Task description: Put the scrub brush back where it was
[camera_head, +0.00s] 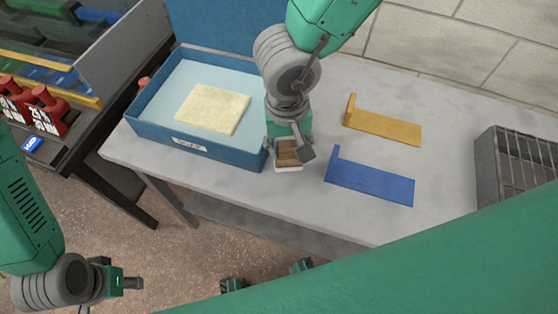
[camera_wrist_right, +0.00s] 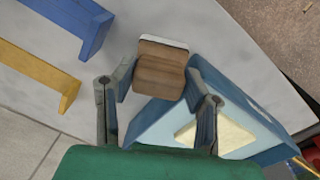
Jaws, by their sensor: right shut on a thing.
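The scrub brush, a brown wooden block (camera_head: 288,157) with a white bristle side facing down, is between the fingers of my right gripper (camera_head: 290,146). In the right wrist view the brush (camera_wrist_right: 162,68) shows between both fingers of the gripper (camera_wrist_right: 157,82). It is just right of the blue tray, near the table's front edge; I cannot tell whether its bristles touch the table. My left gripper (camera_head: 124,284) is at the lower left, off the table, holding nothing visible; its finger opening is unclear.
The blue tray (camera_head: 190,142) holds a pale yellow slab (camera_head: 213,109). A blue bracket (camera_head: 370,184) and a yellow bracket (camera_head: 384,126) lie on the grey table (camera_head: 310,215). A wire basket (camera_head: 484,170) stands at the right. Red weights (camera_head: 48,108) and bins are at the left.

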